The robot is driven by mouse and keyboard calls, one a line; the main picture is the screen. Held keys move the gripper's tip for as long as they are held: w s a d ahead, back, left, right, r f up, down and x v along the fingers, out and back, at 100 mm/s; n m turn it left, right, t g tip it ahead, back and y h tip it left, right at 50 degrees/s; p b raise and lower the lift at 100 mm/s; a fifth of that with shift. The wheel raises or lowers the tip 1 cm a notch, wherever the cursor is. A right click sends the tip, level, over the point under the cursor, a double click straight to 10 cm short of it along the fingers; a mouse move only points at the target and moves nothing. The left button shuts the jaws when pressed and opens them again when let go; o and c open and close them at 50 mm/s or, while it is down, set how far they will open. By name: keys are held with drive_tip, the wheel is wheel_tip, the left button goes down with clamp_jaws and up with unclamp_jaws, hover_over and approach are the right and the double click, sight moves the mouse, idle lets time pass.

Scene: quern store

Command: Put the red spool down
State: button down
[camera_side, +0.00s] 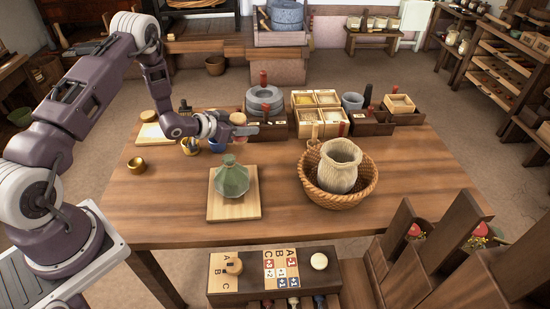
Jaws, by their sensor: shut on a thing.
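My gripper (246,131) is above the back left part of the wooden table, pointing right. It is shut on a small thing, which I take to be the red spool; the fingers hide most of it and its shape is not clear. My gripper is behind the green faceted jar (231,180), which stands on a square wooden board (234,211).
The table (285,218) also bears a wicker basket (338,198) with a woven jar (339,165), a brass cup (137,165), stacked grey stones (264,100) and open wooden boxes (318,112). Bare wood lies left and right of the board. A slotted rack (450,255) stands front right.

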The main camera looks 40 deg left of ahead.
sight(285, 156)
drive_tip(key=w+d+m+g+h, duration=0.1)
drive_tip(key=w+d+m+h, duration=0.25)
drive_tip(key=w+d, duration=0.5)
drive_tip(key=f, duration=0.8)
drive_tip(key=shift+d+f, duration=0.2)
drive_tip(key=shift+f, duration=0.15)
drive_tip(key=shift+s+f, duration=0.1)
drive_tip(key=shift+f, duration=0.05)
drive_tip(key=c, duration=0.9)
unclamp_jaws()
drive_tip(key=shift+o, duration=0.2)
